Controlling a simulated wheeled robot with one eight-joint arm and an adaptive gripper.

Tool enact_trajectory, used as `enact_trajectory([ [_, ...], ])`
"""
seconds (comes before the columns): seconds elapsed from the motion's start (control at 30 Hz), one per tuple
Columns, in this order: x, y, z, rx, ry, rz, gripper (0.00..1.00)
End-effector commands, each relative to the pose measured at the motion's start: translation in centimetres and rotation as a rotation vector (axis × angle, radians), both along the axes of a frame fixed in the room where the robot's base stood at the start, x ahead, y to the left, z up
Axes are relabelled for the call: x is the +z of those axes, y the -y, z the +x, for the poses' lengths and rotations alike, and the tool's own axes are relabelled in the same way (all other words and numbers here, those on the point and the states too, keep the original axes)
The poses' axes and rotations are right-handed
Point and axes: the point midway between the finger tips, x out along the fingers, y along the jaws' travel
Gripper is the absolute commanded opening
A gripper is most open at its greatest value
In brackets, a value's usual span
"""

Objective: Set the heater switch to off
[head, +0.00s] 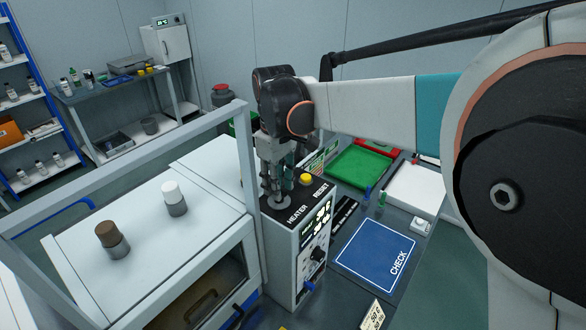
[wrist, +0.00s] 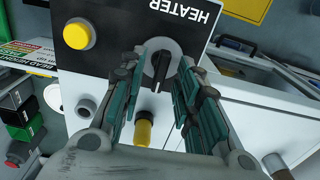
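The heater switch (wrist: 161,68) is a black rotary knob on a pale round base, beside the upside-down HEATER label in the wrist view. Its bar runs nearly up and down there, tilted slightly. My gripper (wrist: 163,66) is open, with one finger on each side of the knob and visible gaps between. I cannot tell how deep the fingertips reach, and no off mark is readable. In the head view my gripper (head: 276,194) points down at the top of the control box (head: 284,252), behind the HEATER label, and hides the knob.
A yellow RESET button (head: 306,179) stands close to the gripper and shows in the wrist view (wrist: 78,35). A frame post (head: 247,190) rises just left of the gripper. Two capped bottles (head: 174,199) stand on the white cabinet. A blue CHECK mat (head: 375,255) lies right.

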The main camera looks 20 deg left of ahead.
Motion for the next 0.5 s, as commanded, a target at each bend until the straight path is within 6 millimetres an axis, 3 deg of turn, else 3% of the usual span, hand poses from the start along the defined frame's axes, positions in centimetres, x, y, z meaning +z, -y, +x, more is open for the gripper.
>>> enact_trajectory([
  [0.27,0.9,0.0,0.0,-0.001,0.0,-0.001,0.3],
  [0.5,5.2,0.0,0.0,0.0,-0.001,-0.001,0.3],
])
